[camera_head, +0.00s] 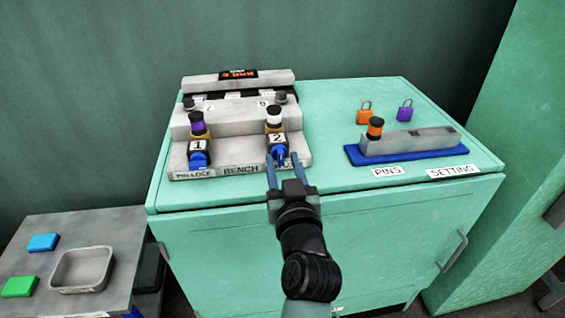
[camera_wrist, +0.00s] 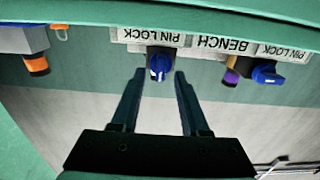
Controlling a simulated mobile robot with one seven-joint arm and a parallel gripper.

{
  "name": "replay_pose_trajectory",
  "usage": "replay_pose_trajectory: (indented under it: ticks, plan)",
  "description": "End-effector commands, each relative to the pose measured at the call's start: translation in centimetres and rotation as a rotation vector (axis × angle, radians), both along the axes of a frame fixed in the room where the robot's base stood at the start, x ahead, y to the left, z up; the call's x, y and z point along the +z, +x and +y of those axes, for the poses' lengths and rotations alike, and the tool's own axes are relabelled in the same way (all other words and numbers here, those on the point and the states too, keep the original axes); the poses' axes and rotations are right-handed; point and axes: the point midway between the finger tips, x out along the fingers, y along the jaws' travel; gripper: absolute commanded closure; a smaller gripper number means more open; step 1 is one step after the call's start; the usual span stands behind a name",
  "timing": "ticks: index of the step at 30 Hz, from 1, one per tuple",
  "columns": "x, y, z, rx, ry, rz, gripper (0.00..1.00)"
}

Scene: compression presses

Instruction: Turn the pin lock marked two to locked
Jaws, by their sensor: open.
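The pin lock marked two has a blue knob (camera_head: 279,152) below its white "2" plate, on the right of the grey bench fixture (camera_head: 240,169). In the wrist view this knob (camera_wrist: 160,64) stands roughly upright, with a small white mark at its lower left. My gripper (camera_head: 283,160) is open, its two fingers pointing at the knob. In the wrist view the fingertips (camera_wrist: 160,75) lie on either side of the knob's lower part; I cannot tell whether they touch it. The pin lock marked one has a blue knob (camera_head: 198,160), lying sideways in the wrist view (camera_wrist: 267,75).
A pin with a white band (camera_head: 274,117) stands behind lock two, a purple-banded pin (camera_head: 197,124) behind lock one. A blue-based holder (camera_head: 365,159) with an orange-banded pin is to the right. Orange (camera_head: 365,116) and purple (camera_head: 404,113) padlocks lie behind it.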

Motion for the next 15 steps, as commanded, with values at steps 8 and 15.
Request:
replay_pose_trajectory:
  ticks: [8, 15]
  plan:
    - [0.04, 0.78, 0.15, 0.0, 0.0, 0.0, 0.55]
    - [0.03, 0.75, 0.15, 0.001, 0.0, 0.0, 0.71]
